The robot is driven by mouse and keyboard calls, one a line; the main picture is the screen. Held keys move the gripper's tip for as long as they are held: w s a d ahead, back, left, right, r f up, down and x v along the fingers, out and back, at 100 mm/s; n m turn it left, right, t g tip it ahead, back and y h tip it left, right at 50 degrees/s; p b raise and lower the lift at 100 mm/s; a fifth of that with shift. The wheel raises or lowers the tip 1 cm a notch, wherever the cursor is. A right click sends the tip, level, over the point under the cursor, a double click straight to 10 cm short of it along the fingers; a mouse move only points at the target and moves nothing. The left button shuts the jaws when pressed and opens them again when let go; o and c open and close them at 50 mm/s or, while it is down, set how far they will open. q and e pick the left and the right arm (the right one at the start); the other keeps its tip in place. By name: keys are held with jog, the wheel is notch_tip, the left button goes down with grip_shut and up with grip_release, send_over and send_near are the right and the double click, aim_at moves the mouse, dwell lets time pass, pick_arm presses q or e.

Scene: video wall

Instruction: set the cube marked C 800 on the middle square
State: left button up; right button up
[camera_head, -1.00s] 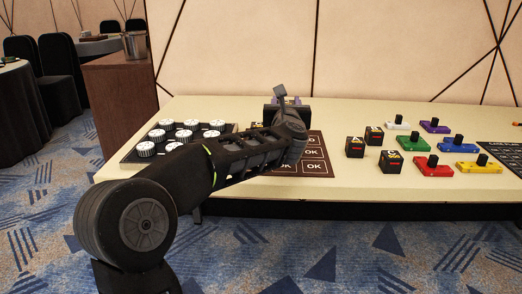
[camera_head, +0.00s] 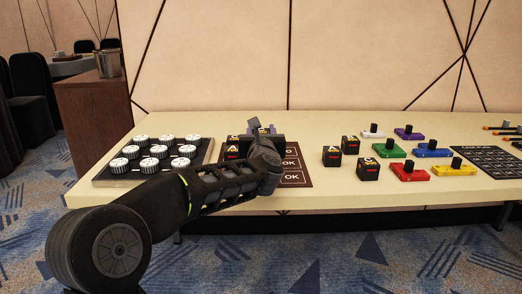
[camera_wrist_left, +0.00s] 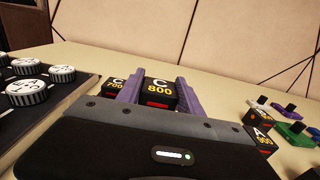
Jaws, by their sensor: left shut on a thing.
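The black cube marked C 800 (camera_wrist_left: 159,91), with yellow digits and a red bar, sits between the purple fingers of my left gripper (camera_wrist_left: 158,92) in the left wrist view. The left gripper (camera_head: 262,128) is shut on it. In the head view my wrist hides this cube and the middle of the dark board (camera_head: 307,180). Squares reading OK show at the board's right side. Another black cube, marked C 700 (camera_wrist_left: 116,86), stands just left of the held cube; it shows at the board's left (camera_head: 231,152) in the head view. My right gripper is not in view.
A tray of several white-topped knobs (camera_head: 117,180) lies left of the board. Several black cubes (camera_head: 368,168) stand to its right, before coloured blocks with black knobs (camera_head: 410,171). A dark grid panel (camera_head: 488,160) lies far right. Bare table separates the board and cubes.

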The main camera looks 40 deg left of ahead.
pick_arm(q)
notch_tip(320, 180, down, 4)
jog(key=shift+f+b, duration=0.2)
jog(key=shift+b, duration=0.8)
jog(key=shift+f, duration=0.3)
jog(key=shift+f+b, duration=0.2)
jog(key=shift+b, duration=0.15)
jog(key=o, duration=1.4)
